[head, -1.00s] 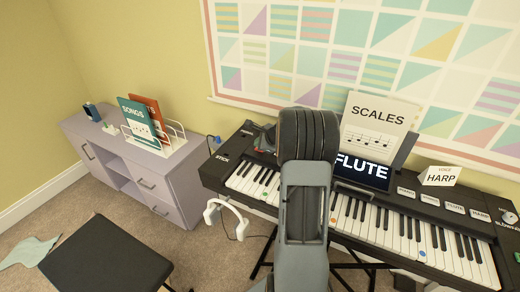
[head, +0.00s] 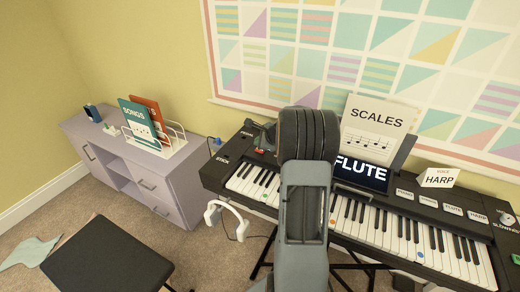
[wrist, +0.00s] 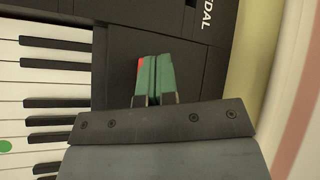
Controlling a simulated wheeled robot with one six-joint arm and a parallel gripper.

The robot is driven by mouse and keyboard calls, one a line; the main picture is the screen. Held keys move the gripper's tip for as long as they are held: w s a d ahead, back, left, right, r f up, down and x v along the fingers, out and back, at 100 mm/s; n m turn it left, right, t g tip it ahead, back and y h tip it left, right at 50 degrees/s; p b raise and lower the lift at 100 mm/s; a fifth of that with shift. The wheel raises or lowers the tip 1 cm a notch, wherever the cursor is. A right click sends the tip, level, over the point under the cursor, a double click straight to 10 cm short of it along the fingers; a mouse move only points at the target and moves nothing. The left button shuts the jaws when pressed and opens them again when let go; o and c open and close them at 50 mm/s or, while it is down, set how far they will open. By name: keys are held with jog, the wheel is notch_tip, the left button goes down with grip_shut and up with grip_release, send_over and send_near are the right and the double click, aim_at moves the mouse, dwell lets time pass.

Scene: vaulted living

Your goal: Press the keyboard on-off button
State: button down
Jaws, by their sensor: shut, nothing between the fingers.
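The black keyboard (head: 405,232) stands on a dark stand against the wall. In the wrist view its white and black keys (wrist: 45,75) lie at the left and its black panel fills the middle. My gripper (wrist: 153,78) is shut and empty, its green fingertips together over the panel. A small red spot (wrist: 140,65), which may be the on-off button, shows at the left edge of the fingertips, mostly hidden behind them. I cannot tell whether they touch it. In the head view my arm hides most of the gripper and that part of the panel.
A screen reading FLUTE (head: 362,172) and a SCALES sheet (head: 376,128) stand on the keyboard, with a HARP card (head: 439,178) at right. White headphones (head: 228,217) hang at its front. A lilac cabinet (head: 175,185) and a dark bench (head: 105,258) are at left.

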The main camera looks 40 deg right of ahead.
jog(key=shift+r+p, duration=2.15)
jog(key=shift+r, duration=0.65)
jog(key=shift+f, duration=0.1)
